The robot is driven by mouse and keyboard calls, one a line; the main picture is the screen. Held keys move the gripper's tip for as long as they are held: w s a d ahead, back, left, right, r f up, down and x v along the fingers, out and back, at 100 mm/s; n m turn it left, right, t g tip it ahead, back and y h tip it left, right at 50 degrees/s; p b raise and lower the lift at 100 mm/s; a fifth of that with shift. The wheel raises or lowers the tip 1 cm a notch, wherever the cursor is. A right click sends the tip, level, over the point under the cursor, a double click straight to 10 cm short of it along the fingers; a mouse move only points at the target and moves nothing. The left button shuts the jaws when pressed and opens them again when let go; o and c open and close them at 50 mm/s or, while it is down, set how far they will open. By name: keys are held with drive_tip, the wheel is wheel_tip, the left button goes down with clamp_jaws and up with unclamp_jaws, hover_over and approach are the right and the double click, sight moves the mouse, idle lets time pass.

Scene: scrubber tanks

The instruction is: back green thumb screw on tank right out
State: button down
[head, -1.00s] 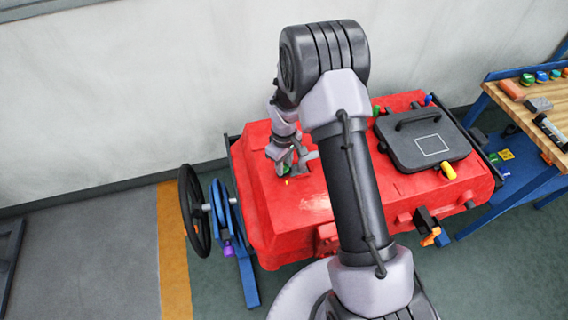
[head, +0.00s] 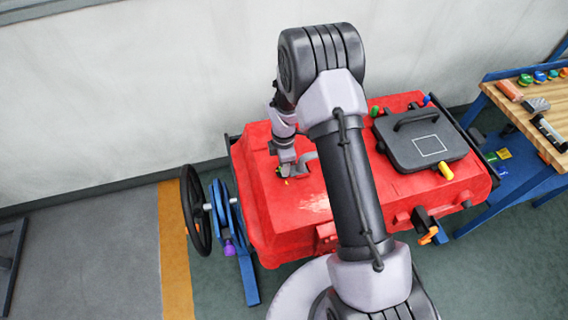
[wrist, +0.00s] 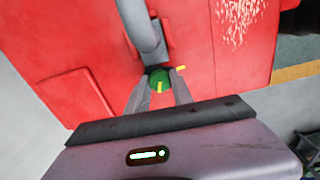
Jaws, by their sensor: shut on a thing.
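The red tank (head: 270,205) stands in the middle of the head view. In the wrist view a green thumb screw (wrist: 160,76) with a yellow mark sits on the red tank surface (wrist: 85,40), by the base of a grey bent pipe (wrist: 143,25). My gripper (wrist: 160,86) is shut on this screw, one finger on each side. In the head view my gripper (head: 286,172) is low at the tank's left part, and the screw is mostly hidden there. Another green knob (head: 375,111) stands behind the black lid (head: 420,140).
A black handwheel (head: 195,210) with a blue reel stands left of the tank. A yellow knob (head: 446,171), a blue knob (head: 427,99) and an orange-handled valve (head: 428,236) are on the tank. A workbench (head: 520,115) with loose parts stands at right. The grey pipe rises close to my fingers.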

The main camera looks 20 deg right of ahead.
drive_tip(key=shift+s+f+n, duration=0.1)
drive_tip(key=shift+s+n, duration=0.05)
drive_tip(key=shift+n, duration=1.55)
drive_tip(key=shift+p, duration=0.3)
drive_tip(key=c, duration=1.1)
unclamp_jaws()
wheel_tip(320, 180, up, 18)
drive_tip(key=p, duration=0.3)
drive_tip(key=shift+f+p, duration=0.25)
drive_tip(key=shift+p, duration=0.05)
